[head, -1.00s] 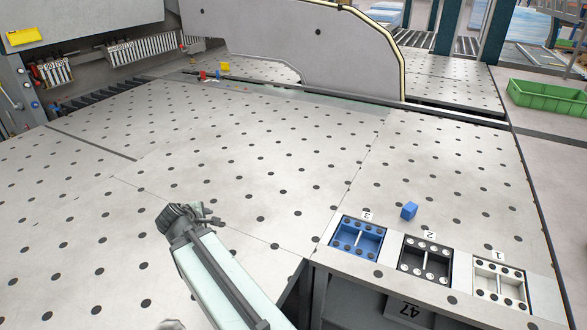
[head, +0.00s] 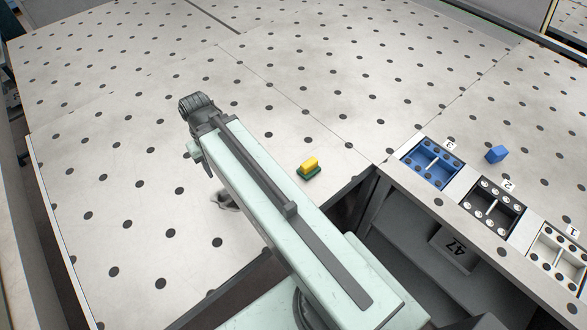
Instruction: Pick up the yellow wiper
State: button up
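The yellow wiper (head: 309,164) is a small yellow piece on a dark green base. It lies on the dotted light-grey table, just right of my pale green arm and left of the table's front corner. A grey part that looks like my gripper (head: 226,201) shows at the left edge of my arm, low over the table. It is apart from the wiper, to its left and nearer the camera. My arm hides most of it, so I cannot tell whether it is open or shut.
On the right edge of the table are a blue tray (head: 411,161), a black tray (head: 469,204) and a white tray (head: 536,244). A blue block (head: 497,153) lies behind them. A dark gap opens at the table's front corner. The table behind the wiper is clear.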

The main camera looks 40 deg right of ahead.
aim_at(308, 169)
jog(key=u, duration=1.1)
jog(key=k, duration=0.65)
jog(key=u, duration=0.7)
